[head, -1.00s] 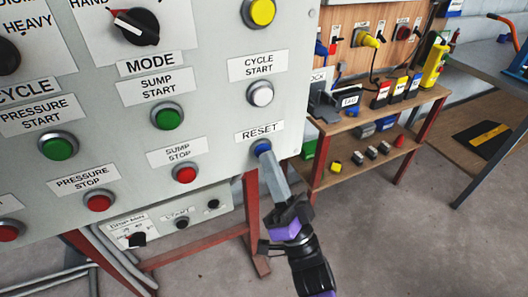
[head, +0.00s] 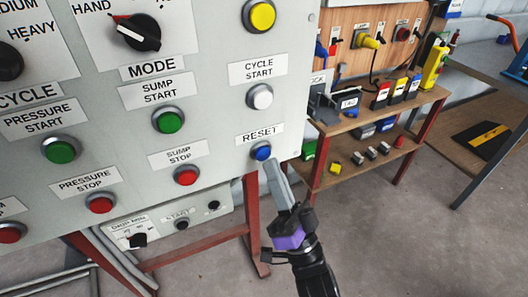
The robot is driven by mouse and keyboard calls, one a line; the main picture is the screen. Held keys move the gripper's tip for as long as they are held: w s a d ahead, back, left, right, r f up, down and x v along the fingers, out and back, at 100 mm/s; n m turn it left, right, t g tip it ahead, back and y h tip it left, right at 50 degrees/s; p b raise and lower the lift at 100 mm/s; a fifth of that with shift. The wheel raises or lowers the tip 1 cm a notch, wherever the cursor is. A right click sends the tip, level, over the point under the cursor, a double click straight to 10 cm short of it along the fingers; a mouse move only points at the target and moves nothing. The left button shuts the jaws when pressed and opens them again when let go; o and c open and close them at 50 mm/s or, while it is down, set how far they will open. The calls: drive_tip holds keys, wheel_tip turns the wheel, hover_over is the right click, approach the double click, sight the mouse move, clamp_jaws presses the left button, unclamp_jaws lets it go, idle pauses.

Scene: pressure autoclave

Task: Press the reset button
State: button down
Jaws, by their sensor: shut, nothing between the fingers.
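The blue reset button (head: 262,152) sits in a metal ring on the grey control panel (head: 215,115), under the white RESET label (head: 261,135). The button's face is in plain view. My gripper (head: 269,163) is shut and empty. Its fingertips are just below and slightly right of the button in the picture, with a small gap showing between them and it.
The white cycle start button (head: 262,97) is above the reset button, and the red sump stop button (head: 187,175) is to its left. A wooden shelf (head: 375,120) with padlocks and tags stands behind at right. Red frame legs stand below the panel.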

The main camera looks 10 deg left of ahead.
drive_tip(key=s+d, duration=0.1)
drive_tip(key=s+d+p, duration=0.1)
drive_tip(key=s+p, duration=0.1)
drive_tip(key=s, duration=0.1)
drive_tip(key=shift+s+d, duration=0.1)
drive_tip(key=shift+d, duration=0.3)
idle(0.9)
drive_tip(key=s+d+f+n+h, duration=0.1)
drive_tip(key=s+d+f+h, duration=0.3)
drive_tip(key=s+d+h, duration=0.25)
drive_tip(key=s+d+f+h, duration=0.3)
drive_tip(key=s+d+h, duration=0.2)
drive_tip(key=d+h, duration=0.15)
drive_tip(key=s+d+f+g+h, duration=0.1)
drive_tip(key=s+d+g+h, duration=0.1)
drive_tip(key=s, duration=0.7)
drive_tip(key=s+d+f+m+g+h, duration=0.1)
drive_tip(key=s+d+g, duration=0.3)
drive_tip(key=s, duration=0.5)
drive_tip(key=shift+s+d+f+m+h, duration=0.15)
drive_tip(key=shift+d+f+m+h, duration=0.15)
drive_tip(key=shift+d+f+h, duration=0.65)
